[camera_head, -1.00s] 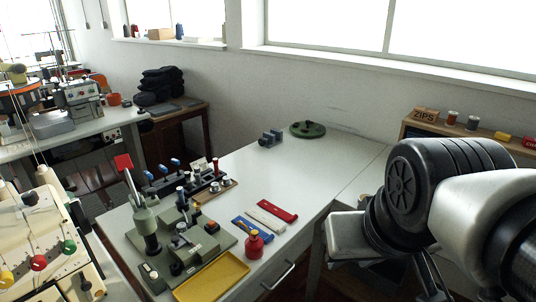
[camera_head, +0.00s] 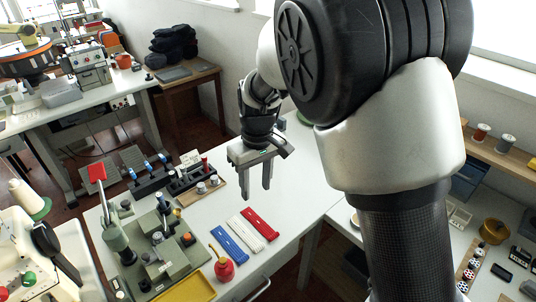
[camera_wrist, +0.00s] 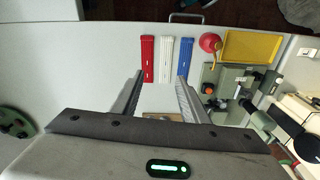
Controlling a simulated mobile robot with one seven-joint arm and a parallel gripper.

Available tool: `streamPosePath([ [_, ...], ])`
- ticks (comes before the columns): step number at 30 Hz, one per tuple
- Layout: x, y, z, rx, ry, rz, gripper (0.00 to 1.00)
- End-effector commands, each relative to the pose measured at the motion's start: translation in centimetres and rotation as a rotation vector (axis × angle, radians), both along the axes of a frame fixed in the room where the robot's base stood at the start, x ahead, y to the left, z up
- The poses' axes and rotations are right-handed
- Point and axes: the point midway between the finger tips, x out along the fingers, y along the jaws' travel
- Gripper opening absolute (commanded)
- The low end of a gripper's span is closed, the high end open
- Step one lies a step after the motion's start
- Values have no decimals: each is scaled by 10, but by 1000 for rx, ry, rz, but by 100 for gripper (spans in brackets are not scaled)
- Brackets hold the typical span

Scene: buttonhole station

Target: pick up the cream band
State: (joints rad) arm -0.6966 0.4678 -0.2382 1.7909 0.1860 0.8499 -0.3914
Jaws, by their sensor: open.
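The cream band (camera_head: 246,231) is a pale flat strip lying on the white table between a blue band (camera_head: 228,242) and a red band (camera_head: 260,223). In the wrist view the cream band (camera_wrist: 166,59) lies between the red band (camera_wrist: 147,58) and the blue band (camera_wrist: 184,56), beyond my fingertips. My gripper (camera_head: 257,190) is open and empty, above the table and behind the bands in the head view. In the wrist view its two fingers (camera_wrist: 160,76) point toward the bands, apart from them.
A red round-bodied bottle (camera_head: 224,268) and a yellow tray (camera_head: 188,290) stand near the blue band. A green buttonhole machine (camera_head: 160,250) is to the left. A wooden tray with small parts (camera_head: 203,190) lies behind. The table right of the red band is clear.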

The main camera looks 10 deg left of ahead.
Motion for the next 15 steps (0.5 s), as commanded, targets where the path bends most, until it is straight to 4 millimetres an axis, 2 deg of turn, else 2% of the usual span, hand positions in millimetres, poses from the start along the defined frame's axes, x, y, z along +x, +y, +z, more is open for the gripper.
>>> streamPosePath([
  [1,0,13,-8,-22,13,35,41],
  [3,0,25,-20,-37,21,71,41],
  [6,0,33,-31,-52,27,99,41],
  [11,-1,36,-55,-59,31,109,41],
  [15,-2,35,-86,-59,33,108,41],
])
